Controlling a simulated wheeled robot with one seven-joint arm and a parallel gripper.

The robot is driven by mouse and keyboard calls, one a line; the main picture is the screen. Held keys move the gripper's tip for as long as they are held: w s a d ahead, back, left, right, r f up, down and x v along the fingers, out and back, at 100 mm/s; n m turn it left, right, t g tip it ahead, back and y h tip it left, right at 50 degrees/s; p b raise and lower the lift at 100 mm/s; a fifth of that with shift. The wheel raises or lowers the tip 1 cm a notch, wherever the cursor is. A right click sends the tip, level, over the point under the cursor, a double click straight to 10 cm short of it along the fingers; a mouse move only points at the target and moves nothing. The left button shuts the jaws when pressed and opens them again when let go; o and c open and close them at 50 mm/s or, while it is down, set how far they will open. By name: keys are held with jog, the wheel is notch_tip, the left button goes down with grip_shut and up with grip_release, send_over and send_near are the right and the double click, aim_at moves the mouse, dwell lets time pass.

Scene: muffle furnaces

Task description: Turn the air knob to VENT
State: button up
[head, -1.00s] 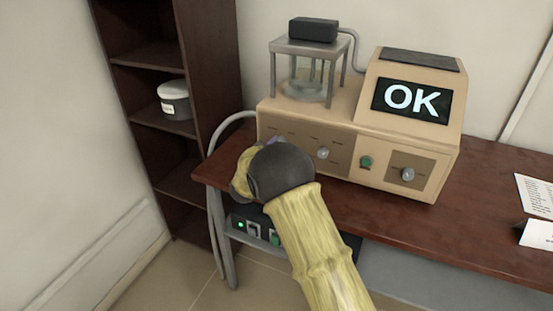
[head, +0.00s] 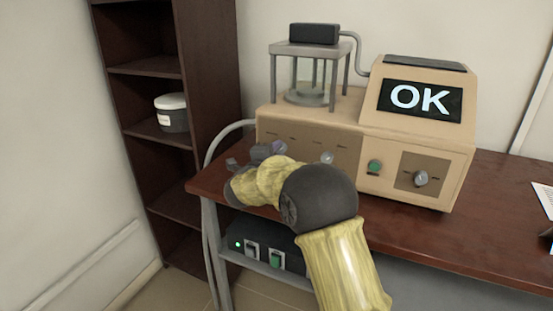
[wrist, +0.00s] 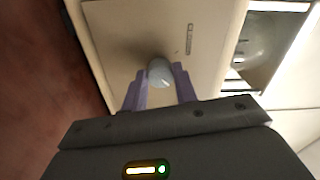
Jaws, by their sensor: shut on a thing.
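The tan instrument (head: 300,121) stands on the brown table, with knobs along its front panel. My gripper (head: 262,153) is at the left part of that panel. In the head view this knob is hidden by my gripper. The panel lettering is too small to read, so I cannot tell the knob's label or setting. Another knob (head: 327,157) sits further right, free of my gripper. The screen (head: 420,100) reads OK.
A green button (head: 375,167) and a further knob (head: 421,178) are on the right of the panel. A dark box (head: 262,248) with switches sits below the table (head: 420,225). A dark shelf (head: 148,68) holding a white-lidded jar (head: 171,112) stands at left.

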jog(key=shift+f, duration=0.15)
jog(key=o, duration=1)
jog(key=shift+c, duration=0.2)
jog(key=v, duration=1.7)
jog(key=shift+s, duration=0.15)
jog(key=shift+a, duration=0.15)
